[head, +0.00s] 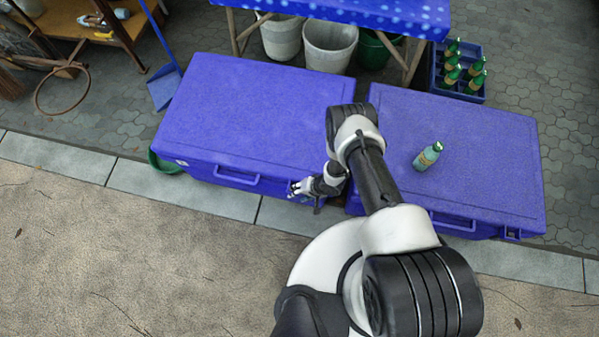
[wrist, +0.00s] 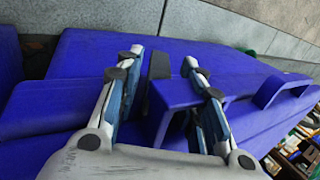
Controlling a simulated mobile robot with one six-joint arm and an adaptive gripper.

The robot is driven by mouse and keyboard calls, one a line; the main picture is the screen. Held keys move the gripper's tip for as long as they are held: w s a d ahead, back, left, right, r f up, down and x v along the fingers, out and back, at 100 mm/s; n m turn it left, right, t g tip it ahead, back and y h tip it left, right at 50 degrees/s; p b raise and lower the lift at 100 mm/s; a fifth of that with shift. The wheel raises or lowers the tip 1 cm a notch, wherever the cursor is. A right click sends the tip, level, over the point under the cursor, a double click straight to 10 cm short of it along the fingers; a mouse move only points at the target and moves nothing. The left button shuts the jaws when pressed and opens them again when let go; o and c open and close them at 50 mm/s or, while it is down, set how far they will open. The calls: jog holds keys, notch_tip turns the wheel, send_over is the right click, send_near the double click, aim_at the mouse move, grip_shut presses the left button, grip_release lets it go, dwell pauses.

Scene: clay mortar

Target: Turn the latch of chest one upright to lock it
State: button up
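Two blue chests stand side by side with lids down: a left chest (head: 255,110) and a right chest (head: 475,150). No label shows which is chest one. My gripper (head: 296,187) is at the front of the left chest, near its right end. In the wrist view my gripper (wrist: 163,58) is open, its fingers apart. A dark upright bar, perhaps the latch (wrist: 158,72), shows between the fingers, with blue chest plastic around it. I cannot tell whether a finger touches it. In the head view my gripper and arm hide this spot.
A blue-green bottle (head: 428,156) lies on the right chest's lid. The left chest's front handle (head: 237,178) is left of my gripper. Buckets (head: 330,45) and a bottle crate (head: 459,85) stand behind. The pavement in front (head: 120,240) is clear.

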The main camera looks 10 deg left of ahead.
grip_shut()
jog(key=h+b, duration=0.1)
jog(key=a+h+b, duration=0.1)
jog(key=b, duration=0.1)
jog(key=shift+w+f+h, duration=0.1)
jog(key=shift+w+h, duration=0.05)
jog(key=shift+h, duration=0.85)
jog(key=shift+r+h+p, duration=0.3)
jog(key=shift+r+p, duration=0.05)
jog(key=shift+p, duration=0.15)
jog(key=shift+a+p, duration=0.1)
jog(key=shift+p, duration=0.4)
jog(key=shift+h, duration=0.4)
